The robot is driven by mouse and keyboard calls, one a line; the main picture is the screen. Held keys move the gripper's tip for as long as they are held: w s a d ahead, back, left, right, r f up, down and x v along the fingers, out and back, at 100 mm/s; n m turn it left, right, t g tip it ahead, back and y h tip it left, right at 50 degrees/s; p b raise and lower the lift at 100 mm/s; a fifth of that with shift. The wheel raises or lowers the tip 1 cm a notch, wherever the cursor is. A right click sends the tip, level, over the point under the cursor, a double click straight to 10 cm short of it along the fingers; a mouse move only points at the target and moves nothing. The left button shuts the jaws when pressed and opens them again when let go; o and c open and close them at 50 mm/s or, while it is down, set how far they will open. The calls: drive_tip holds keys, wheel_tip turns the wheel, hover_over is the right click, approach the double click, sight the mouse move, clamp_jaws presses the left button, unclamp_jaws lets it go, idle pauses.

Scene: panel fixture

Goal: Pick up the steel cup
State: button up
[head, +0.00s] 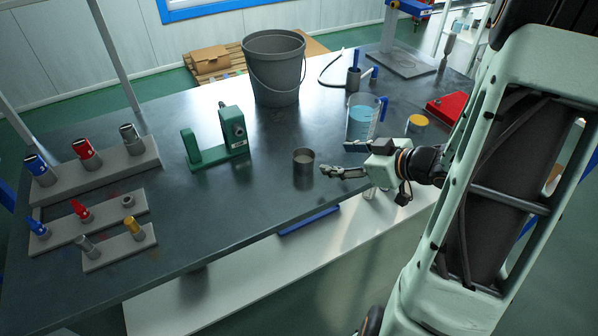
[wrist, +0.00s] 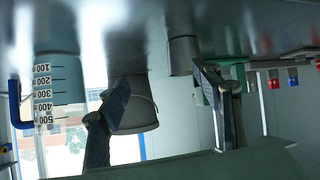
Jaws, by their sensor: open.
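The steel cup (head: 303,160) is a small grey cylinder standing upright on the dark bench, near its front edge. My gripper (head: 334,160) is open and empty, just right of the cup in the head view, with its fingers pointing toward it. The wrist view is upside down; there the cup (wrist: 183,54) shows beyond the fingertips, between them but close to the right-hand finger. My gripper (wrist: 162,76) appears apart from the cup, with no contact visible.
A measuring jug (head: 362,116) stands behind my gripper, near a yellow-topped tin (head: 418,122). A grey bucket (head: 275,70) stands at the back. A green fixture (head: 218,140) is left of the cup. Plug racks (head: 100,170) fill the left end. Bench around the cup is clear.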

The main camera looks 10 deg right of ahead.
sight(312, 164)
drive_tip(key=shift+s+a+f+y+b, duration=0.35)
drive_tip(key=shift+s+f+y, duration=0.1)
drive_tip(key=shift+s+f, duration=0.1)
drive_tip(key=shift+s+a+f+y+b, duration=0.35)
drive_tip(key=shift+s+f+y, duration=0.1)
drive_tip(key=shift+s, duration=0.1)
drive_tip(key=shift+s+a+y, duration=0.2)
drive_tip(key=shift+s+y, duration=0.1)
drive_tip(key=shift+a, duration=0.25)
drive_tip(key=b+x, duration=0.1)
drive_tip(key=x, duration=0.3)
drive_tip(key=shift+w+a, duration=0.2)
drive_tip(key=x, duration=0.2)
drive_tip(key=b+x, duration=0.1)
drive_tip(key=x, duration=0.1)
drive_tip(key=b+x, duration=0.1)
drive_tip(key=shift+w+r, duration=0.25)
drive_tip(key=shift+w, duration=0.45)
drive_tip(key=c, duration=1.3)
drive_tip(key=shift+r, duration=0.25)
